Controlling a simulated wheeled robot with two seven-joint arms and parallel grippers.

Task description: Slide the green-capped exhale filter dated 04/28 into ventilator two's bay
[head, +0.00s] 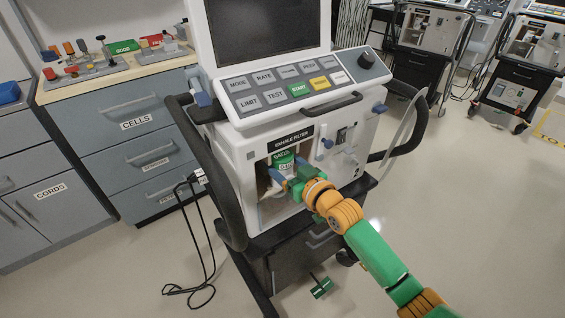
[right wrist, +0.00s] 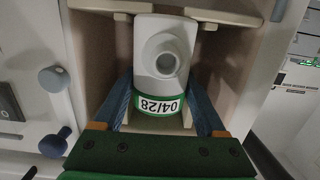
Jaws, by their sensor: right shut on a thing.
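The exhale filter (head: 284,158) has a green cap with white lettering in the head view. In the right wrist view the filter (right wrist: 150,40) shows a white body with a round port and a green band with a label reading 04/28. It sits inside the open bay (head: 263,180) under the EXHALE FILTER sign on the near ventilator (head: 245,135). My right gripper (head: 289,175) reaches into the bay, its blue fingers on both sides of the filter, shut on it. How deep the filter is seated cannot be told. No ventilator number is readable. My left gripper is out of view.
Blue knobs (head: 327,143) and ports stand right of the bay. A black handrail (head: 222,180) runs down the ventilator's left side. Drawers with a worktop (head: 125,66) stand at left. A black cable (head: 208,270) lies on the floor. Other ventilators (head: 430,50) stand behind.

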